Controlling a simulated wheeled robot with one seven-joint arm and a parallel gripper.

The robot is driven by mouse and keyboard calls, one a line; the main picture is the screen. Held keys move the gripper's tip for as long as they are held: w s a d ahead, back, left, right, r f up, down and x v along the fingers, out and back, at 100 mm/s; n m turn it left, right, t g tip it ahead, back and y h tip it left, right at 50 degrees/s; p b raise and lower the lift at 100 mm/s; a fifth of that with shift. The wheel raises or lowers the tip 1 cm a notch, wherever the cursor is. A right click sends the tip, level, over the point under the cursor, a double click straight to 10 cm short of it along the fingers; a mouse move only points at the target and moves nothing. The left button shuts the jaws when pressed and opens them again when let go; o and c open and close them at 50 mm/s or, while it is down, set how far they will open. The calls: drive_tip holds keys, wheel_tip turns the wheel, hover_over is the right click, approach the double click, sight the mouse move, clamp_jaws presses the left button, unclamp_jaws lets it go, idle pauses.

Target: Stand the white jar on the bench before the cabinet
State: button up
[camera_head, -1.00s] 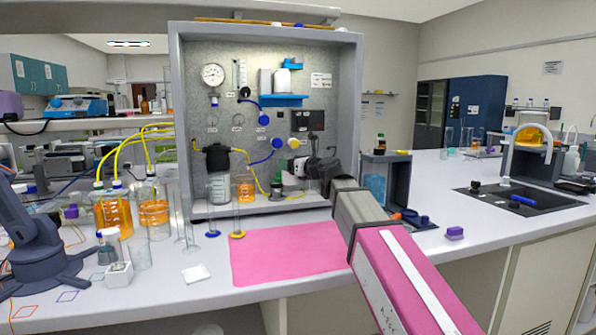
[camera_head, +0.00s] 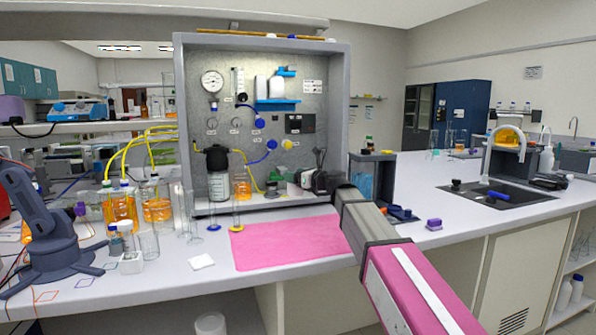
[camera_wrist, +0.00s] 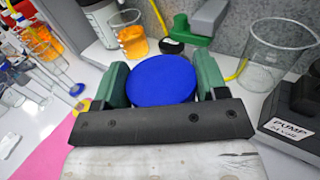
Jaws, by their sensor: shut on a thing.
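My gripper (camera_wrist: 161,88) has green fingers, which stand on either side of a round blue lid (camera_wrist: 160,74) in the wrist view. It is shut on this lidded jar. The jar's body is hidden under the lid, so I cannot tell whether it is white. In the head view my gripper (camera_head: 318,181) is at the front right of the open cabinet (camera_head: 341,120), low over the bench (camera_head: 400,233). The jar's base is hidden, so I cannot tell whether it touches a surface. White containers (camera_head: 270,89) stand on the cabinet's blue shelf (camera_head: 277,105).
A pink mat (camera_head: 285,243) lies on the bench before the cabinet. Thin cylinders (camera_head: 236,215) stand at its left edge. In the wrist view, a glass beaker (camera_wrist: 277,55) and a black pump base (camera_wrist: 298,112) are right of the gripper, and an orange-filled beaker (camera_wrist: 133,42) is beyond it.

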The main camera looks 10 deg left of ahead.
sight(297, 194)
drive_tip(key=shift+w+d+f, duration=0.15)
drive_tip(key=shift+f, duration=0.1)
drive_tip(key=shift+d+f, duration=0.1)
drive_tip(key=shift+f, duration=3.25)
drive_tip(key=shift+f, duration=0.6)
drive_tip(key=o, duration=1)
drive_tip(key=shift+d, duration=0.1)
